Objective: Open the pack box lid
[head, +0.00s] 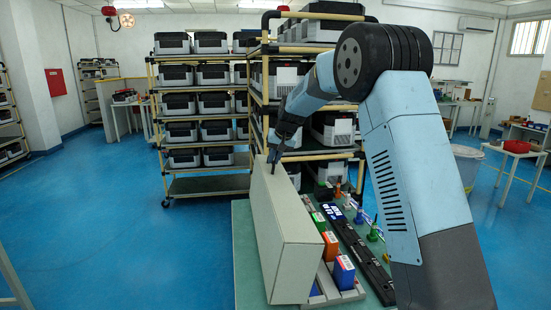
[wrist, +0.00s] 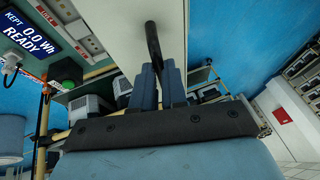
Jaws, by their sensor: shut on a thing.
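The pack box lid (head: 285,240), a pale beige thick slab, stands steeply raised at the left part of the green work table in the head view. In the wrist view its pale face (wrist: 117,28) fills the top middle. A black bar handle (wrist: 153,48) runs along it. My gripper (head: 276,152) is at the lid's upper far edge. In the wrist view its blue fingers (wrist: 158,82) are closed around the end of the black handle.
The green table (head: 245,250) carries orange, blue and green packs (head: 330,246) in slots and a long black strip (head: 362,262) right of the lid. A wheeled rack (head: 205,110) of grey units stands behind. A display reading READY (wrist: 30,33) shows in the wrist view. Blue floor at left is clear.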

